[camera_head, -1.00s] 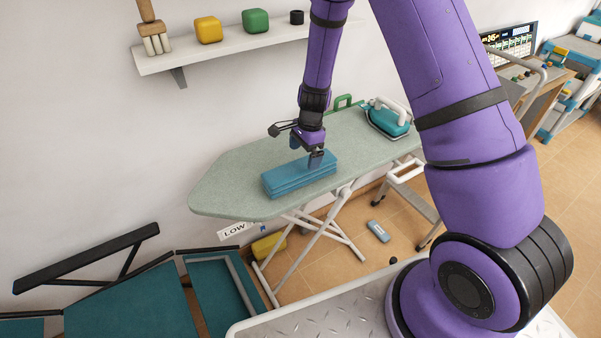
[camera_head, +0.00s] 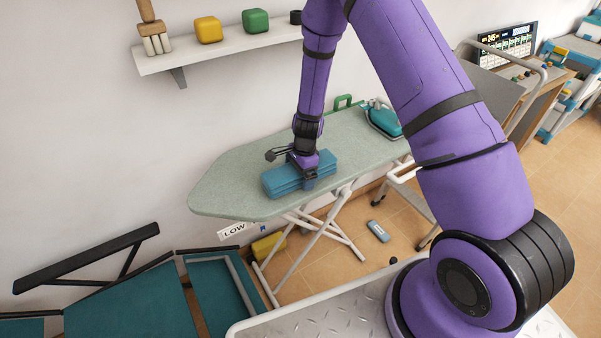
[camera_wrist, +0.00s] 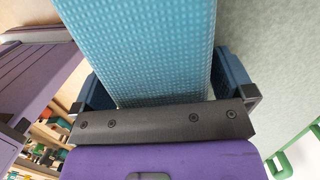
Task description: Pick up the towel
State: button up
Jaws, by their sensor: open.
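The towel (camera_head: 283,183) is a folded blue stack lying on the pale green ironing board (camera_head: 228,188). My gripper (camera_head: 309,180) is down at the towel's right part, with its fingers on either side of it. In the wrist view the towel (camera_wrist: 145,45) runs between the two dark blue fingers of my gripper (camera_wrist: 165,85). The jaws are open, and the towel still rests on the board. The lower ends of the fingers are hard to make out.
A teal iron (camera_head: 384,120) stands at the board's right end, near a green handle-like item (camera_head: 343,101). A wall shelf (camera_head: 220,52) with yellow and green blocks hangs behind. The board's left end is clear.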

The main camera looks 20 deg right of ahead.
jog(key=c, duration=1)
jog(key=shift+r, duration=0.1)
